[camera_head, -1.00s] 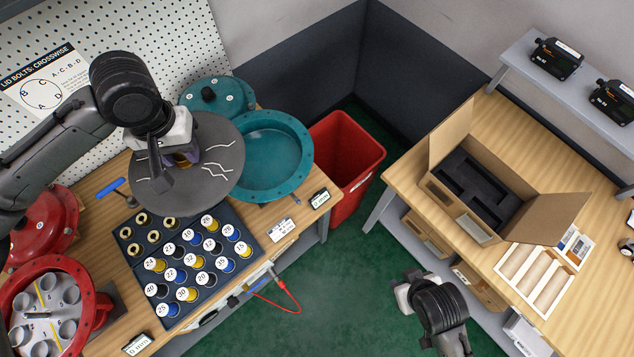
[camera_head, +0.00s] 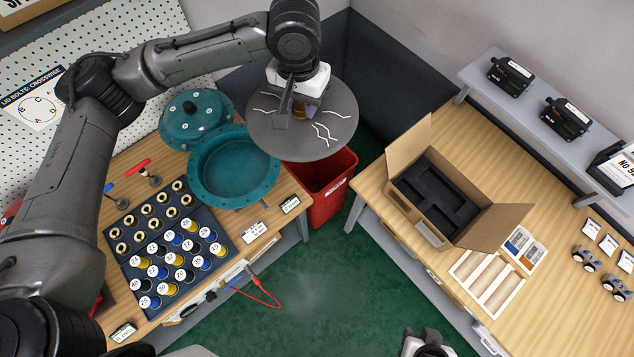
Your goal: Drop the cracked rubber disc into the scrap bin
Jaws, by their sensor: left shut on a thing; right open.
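The cracked rubber disc (camera_head: 262,135) is dark grey and round with white crack lines. My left gripper (camera_head: 297,108) is shut on it near its middle and holds it in the air, roughly flat. The red scrap bin (camera_head: 327,200) stands on the floor beside the left bench. The disc covers the far part of the bin's opening in this view; how high it is above the bin I cannot tell. My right gripper (camera_head: 427,345) is open and empty at the bottom edge, partly cut off.
A teal open housing (camera_head: 235,197) and its teal lid (camera_head: 195,110) are on the left bench, near the disc. A tray of numbered cartridges (camera_head: 150,215) lies in front. An open cardboard box (camera_head: 480,235) stands on the right bench. Green floor (camera_head: 330,290) between is clear.

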